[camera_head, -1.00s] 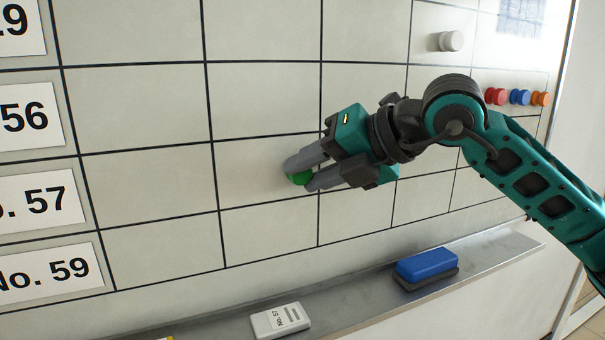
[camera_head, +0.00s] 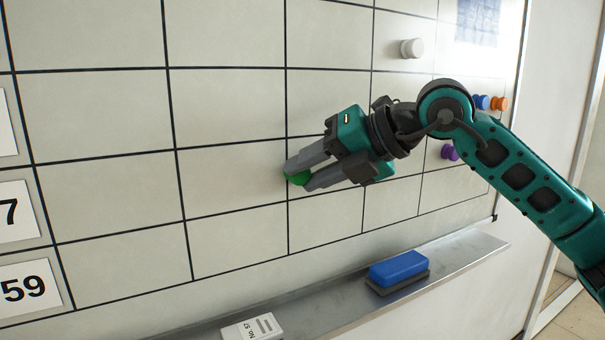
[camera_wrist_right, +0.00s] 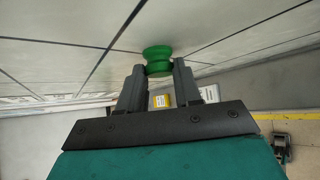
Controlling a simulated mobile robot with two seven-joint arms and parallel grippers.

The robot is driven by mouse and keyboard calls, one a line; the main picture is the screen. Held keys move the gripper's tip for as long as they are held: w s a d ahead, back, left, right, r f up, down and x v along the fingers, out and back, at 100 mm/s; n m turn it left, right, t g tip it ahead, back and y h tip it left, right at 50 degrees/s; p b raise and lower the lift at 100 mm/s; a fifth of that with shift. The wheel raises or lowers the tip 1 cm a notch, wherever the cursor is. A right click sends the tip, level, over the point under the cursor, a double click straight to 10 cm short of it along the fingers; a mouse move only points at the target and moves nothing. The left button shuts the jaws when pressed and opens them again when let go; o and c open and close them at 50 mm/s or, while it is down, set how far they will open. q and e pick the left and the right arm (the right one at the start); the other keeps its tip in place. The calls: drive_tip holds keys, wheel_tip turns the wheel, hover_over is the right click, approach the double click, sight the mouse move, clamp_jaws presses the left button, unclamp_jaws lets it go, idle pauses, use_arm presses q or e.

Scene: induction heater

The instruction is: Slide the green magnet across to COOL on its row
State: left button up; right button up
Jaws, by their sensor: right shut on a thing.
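The green magnet (camera_head: 298,178) is a small round knob on the white gridded board (camera_head: 110,110). It sits in the No. 57 row, just right of a vertical grid line. My right gripper (camera_head: 306,168) is shut on it, fingers on either side, reaching in from the right. In the right wrist view the magnet (camera_wrist_right: 158,60) is between the two fingertips against the board. The COOL heading is out of view, and my left gripper does not show.
A white magnet (camera_head: 412,48) is higher on the right. Blue (camera_head: 482,102) and orange (camera_head: 499,104) magnets sit near the right edge; a purple one (camera_head: 450,152) is beside my arm.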

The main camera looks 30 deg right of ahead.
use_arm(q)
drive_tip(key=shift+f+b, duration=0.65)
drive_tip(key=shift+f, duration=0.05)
use_arm(e)
drive_tip(key=d, duration=0.6)
drive_tip(key=shift+w+d, duration=0.15)
drive_tip(key=shift+d, duration=0.25)
drive_tip(key=shift+r, duration=0.1)
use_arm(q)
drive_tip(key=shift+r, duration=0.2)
use_arm(e)
drive_tip(key=o, duration=1.1)
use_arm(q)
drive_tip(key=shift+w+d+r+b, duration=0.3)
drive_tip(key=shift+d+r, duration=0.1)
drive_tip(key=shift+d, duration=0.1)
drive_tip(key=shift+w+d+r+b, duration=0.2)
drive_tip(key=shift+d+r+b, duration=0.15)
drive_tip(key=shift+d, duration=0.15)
use_arm(e)
drive_tip(key=v, duration=1.2)
drive_tip(key=shift+d+r, duration=0.2)
drive_tip(key=shift+d, duration=0.05)
drive_tip(key=shift+s, duration=0.25)
